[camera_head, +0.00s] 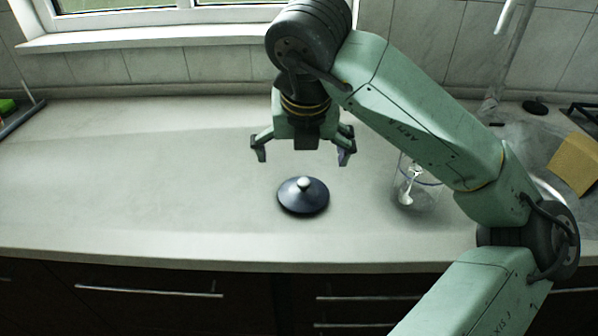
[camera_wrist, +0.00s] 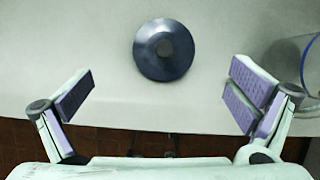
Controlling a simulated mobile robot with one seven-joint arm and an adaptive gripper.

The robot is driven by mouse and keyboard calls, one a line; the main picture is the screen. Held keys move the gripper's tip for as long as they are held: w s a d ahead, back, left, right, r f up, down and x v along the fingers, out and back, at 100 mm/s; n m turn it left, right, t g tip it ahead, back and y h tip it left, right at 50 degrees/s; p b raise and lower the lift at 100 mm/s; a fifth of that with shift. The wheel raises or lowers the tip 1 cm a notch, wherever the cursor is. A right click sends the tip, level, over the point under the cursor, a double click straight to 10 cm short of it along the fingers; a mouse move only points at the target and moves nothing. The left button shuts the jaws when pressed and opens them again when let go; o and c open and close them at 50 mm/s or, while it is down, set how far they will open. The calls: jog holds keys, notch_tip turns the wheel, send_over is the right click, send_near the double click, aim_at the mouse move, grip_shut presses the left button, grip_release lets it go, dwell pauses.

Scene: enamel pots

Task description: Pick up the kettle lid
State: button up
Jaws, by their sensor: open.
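The kettle lid (camera_head: 303,199) is a round dark blue disc with a pale knob on top. It lies flat on the counter near the front edge in the head view. It also shows in the wrist view (camera_wrist: 164,60), at the top middle, ahead of the fingers. My gripper (camera_head: 302,155) hangs above the counter, pointing down, with its fingers spread wide and nothing between them. In the head view it appears just above the lid, and the two are apart. Both fingers with purple pads show in the wrist view (camera_wrist: 162,97).
A clear container (camera_head: 418,190) with a white item inside stands right of the lid, partly behind my arm. A yellow-brown sponge-like block (camera_head: 575,163) is at the far right by the sink. The counter (camera_head: 130,180) left of the lid is clear. Its front edge lies close below the lid.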

aim_at(304, 183)
jog(key=x, duration=0.5)
jog(key=shift+s+d+f+p, duration=0.1)
jog(key=shift+s+f+p, duration=0.05)
jog(key=shift+p, duration=0.25)
jog(key=shift+d+p+x, duration=0.15)
jog(key=shift+p+x, duration=0.35)
jog(key=shift+x, duration=0.85)
jog(key=shift+d+p+x, duration=0.15)
jog(key=shift+p+x, duration=0.35)
jog(key=shift+x, duration=0.85)
jog(key=shift+s, duration=0.1)
jog(key=shift+c, duration=0.5)
jog(key=c, duration=1.4)
